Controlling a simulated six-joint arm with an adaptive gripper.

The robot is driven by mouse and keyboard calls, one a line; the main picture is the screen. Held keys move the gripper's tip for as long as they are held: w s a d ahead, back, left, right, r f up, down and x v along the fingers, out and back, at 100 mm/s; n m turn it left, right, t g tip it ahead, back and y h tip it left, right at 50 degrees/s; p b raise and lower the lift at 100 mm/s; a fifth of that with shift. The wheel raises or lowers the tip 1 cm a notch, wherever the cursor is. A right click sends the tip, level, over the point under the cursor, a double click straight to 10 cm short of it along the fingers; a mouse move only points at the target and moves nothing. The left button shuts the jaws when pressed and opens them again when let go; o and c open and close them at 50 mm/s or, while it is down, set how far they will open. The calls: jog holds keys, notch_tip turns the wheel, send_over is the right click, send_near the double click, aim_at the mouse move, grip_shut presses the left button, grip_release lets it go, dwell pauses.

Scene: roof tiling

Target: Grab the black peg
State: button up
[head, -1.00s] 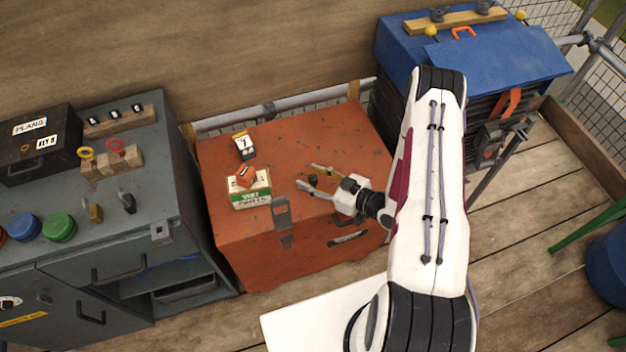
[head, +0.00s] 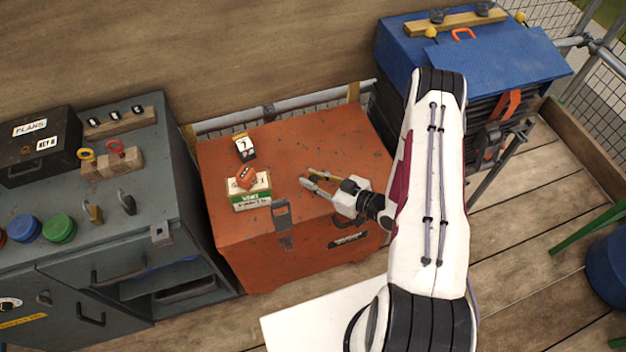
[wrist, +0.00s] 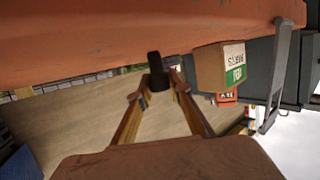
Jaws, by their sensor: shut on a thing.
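The black peg (wrist: 156,72) shows in the wrist view as a short dark upright piece between the two fingertips. My gripper (head: 307,177) is low over the top of the orange chest (head: 330,130), with its fingers drawn together. In the wrist view my gripper (wrist: 157,84) is shut on the peg, one finger at each side. In the head view the peg is hard to make out between the fingers. I cannot tell whether it still touches the chest.
A green and white labelled box (head: 251,196) with an orange piece (head: 246,177) on it stands left of my gripper. A small black and white block (head: 245,148) stands behind it. A grey cabinet (head: 150,210) is at left, a blue-topped case (head: 500,60) at right.

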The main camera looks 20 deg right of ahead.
aim_at(312, 179)
jog(key=shift+r, duration=0.1)
jog(key=shift+r, duration=4.9)
jog(key=shift+a, duration=0.1)
